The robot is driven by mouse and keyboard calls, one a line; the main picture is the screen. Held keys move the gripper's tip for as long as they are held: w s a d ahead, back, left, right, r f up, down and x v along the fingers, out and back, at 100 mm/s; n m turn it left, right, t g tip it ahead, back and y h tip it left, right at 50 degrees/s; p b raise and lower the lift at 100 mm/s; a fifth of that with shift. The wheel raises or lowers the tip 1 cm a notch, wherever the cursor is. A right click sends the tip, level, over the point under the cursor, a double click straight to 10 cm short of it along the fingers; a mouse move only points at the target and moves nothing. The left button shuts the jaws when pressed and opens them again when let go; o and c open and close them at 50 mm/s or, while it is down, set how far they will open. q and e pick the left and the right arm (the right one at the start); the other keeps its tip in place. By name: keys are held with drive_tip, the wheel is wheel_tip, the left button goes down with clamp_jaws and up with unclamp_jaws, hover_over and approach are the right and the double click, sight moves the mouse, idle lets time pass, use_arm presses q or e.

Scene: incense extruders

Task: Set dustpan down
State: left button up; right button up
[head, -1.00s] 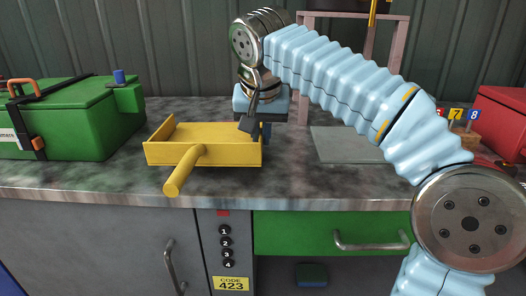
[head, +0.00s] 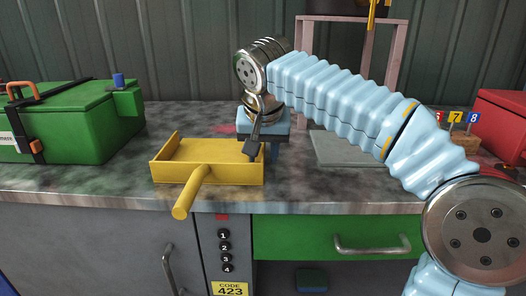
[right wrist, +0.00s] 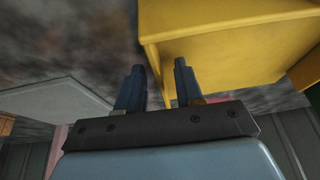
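The yellow dustpan (head: 205,173) is on or just above the counter, left of centre in the head view. Its handle (head: 190,193) points toward me, with the tip in front of the counter's front edge. My right gripper (head: 268,150) points down at the dustpan's right end. In the right wrist view its two dark fingers (right wrist: 157,88) stand apart with a clear gap. The dustpan's yellow wall (right wrist: 215,45) lies beyond and beside the fingers, its edge crossing the gap without being pinched. My left gripper is not in view.
A green box (head: 70,120) stands left on the counter (head: 330,185). A grey flat plate (head: 345,150) lies right of my gripper. A red box (head: 505,115) and numbered flags (head: 456,116) are at the far right. A green drawer (head: 300,235) is below.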

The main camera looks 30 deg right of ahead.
drive_tip(key=p+v, duration=0.2)
drive_tip(key=v, duration=1)
